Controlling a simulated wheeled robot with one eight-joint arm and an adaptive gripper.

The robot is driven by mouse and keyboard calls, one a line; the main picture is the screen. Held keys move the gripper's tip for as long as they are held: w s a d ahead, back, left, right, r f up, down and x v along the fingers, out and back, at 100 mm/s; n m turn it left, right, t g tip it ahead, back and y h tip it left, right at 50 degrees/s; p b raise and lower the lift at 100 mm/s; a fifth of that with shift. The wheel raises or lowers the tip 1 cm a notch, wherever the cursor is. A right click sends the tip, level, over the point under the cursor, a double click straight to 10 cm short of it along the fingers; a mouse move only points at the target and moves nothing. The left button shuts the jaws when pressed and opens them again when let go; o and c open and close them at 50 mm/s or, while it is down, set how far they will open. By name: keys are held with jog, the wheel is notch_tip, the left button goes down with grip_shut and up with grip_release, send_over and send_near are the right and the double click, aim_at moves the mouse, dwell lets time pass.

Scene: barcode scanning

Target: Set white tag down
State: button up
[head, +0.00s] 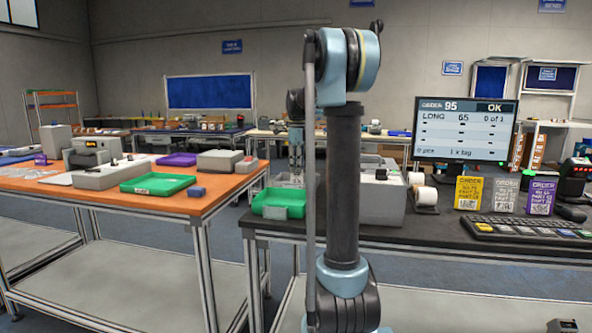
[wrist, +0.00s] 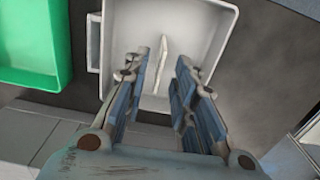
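In the wrist view my gripper (wrist: 163,68) points down over a pale grey bin (wrist: 94,40), its two fingers apart. A thin white piece (wrist: 163,47), which looks like the white tag seen nearly edge-on, shows between the fingertips against the bin floor. It lies closer to the left finger, with a clear gap to the right one. Whether it touches the left finger or the floor I cannot tell. In the head view my gripper (head: 296,150) is small, partly behind my arm, above the bin area; the tag cannot be made out there.
A green tray (wrist: 30,45) stands left of the bin. In the head view a monitor (head: 466,130) reads order 95, LONG 65, 0 of 1, 1 x tag. Order cards (head: 503,195) and a keyboard (head: 530,232) are on the dark bench's right. An orange-topped table (head: 150,200) stands left.

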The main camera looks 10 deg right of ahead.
notch_tip(320, 180, up, 12)
jog(key=shift+f, duration=0.2)
dwell(0.4)
